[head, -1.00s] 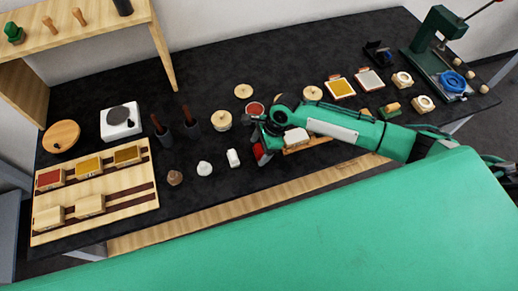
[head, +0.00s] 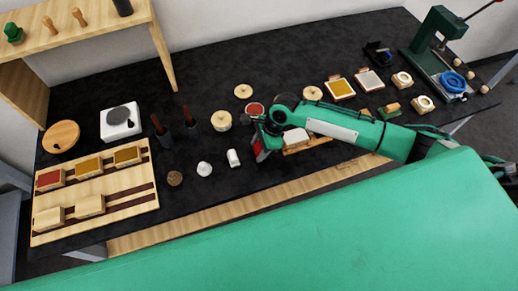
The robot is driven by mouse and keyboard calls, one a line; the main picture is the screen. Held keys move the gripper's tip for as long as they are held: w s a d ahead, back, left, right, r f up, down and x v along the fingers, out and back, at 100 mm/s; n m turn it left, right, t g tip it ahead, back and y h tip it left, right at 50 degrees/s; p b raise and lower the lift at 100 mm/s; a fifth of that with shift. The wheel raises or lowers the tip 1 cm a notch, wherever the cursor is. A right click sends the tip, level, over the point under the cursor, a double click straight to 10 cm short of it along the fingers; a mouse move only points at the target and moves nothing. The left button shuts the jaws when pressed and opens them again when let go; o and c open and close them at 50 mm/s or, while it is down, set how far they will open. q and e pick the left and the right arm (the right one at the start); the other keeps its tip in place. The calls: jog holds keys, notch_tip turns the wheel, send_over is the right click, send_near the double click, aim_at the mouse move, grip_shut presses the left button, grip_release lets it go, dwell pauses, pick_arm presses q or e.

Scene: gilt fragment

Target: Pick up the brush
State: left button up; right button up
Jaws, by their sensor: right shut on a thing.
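My right gripper (head: 260,146) is low over the middle of the black table, with its arm coming in from the right. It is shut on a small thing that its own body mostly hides. A red and grey piece shows at its tips, and I cannot tell if this is finger or held thing. I cannot pick out the brush for certain. Two brown handles stand in dark holders, one (head: 164,137) and another (head: 191,129), left of the gripper. My left gripper is not in view.
A wooden rack (head: 143,202) stands left.

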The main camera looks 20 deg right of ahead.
aim_at(259, 147)
notch_tip(259, 147, up, 19)
jog(key=b, duration=0.3)
jog(key=o, duration=0.3)
jog(key=shift+c, duration=1.1)
